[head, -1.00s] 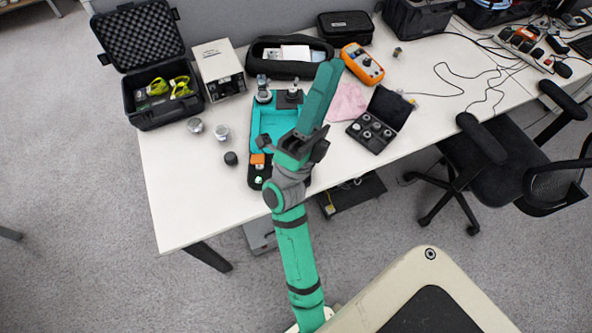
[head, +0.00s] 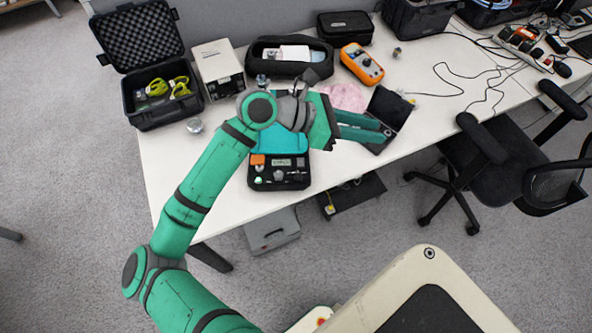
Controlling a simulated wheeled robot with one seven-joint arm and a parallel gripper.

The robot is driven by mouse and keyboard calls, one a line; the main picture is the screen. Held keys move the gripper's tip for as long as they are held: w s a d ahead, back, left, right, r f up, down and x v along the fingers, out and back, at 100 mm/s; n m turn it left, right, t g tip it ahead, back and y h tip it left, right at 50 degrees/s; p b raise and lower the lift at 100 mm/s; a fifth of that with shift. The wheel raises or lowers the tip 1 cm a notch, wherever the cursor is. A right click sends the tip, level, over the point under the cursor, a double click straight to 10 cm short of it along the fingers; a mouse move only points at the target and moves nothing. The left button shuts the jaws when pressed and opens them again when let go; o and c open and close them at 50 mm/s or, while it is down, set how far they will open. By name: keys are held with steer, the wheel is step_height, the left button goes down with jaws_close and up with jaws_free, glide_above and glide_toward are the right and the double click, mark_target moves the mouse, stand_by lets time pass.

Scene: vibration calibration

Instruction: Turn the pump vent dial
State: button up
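The teal and black bench unit (head: 280,183), which seems to be the pump, sits at the table's front edge. I see nothing held.
A pink cloth (head: 346,96) and an orange meter (head: 362,64) lie behind my gripper. A black pouch (head: 262,68), a white box (head: 219,70) and an open black case (head: 163,112) stand along the back. The front left of the table is clear.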

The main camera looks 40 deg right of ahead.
steer(key=w+a+f+t+y, duration=0.3)
steer(key=w+a+f+y, duration=0.1)
steer(key=w+a+f, duration=0.4)
steer(key=m+t+y, duration=0.1)
steer(key=t+y, duration=0.1)
steer(key=y, duration=0.2)
glide_toward(299, 174)
steer(key=x, duration=0.7)
steer(key=shift+f, duration=0.4)
steer(key=shift+w+f, duration=0.1)
steer(key=shift+f, duration=0.15)
steer(key=shift+d, duration=0.1)
steer(key=shift+c, duration=1.2)
steer(key=shift+s, duration=0.25)
jaws_close()
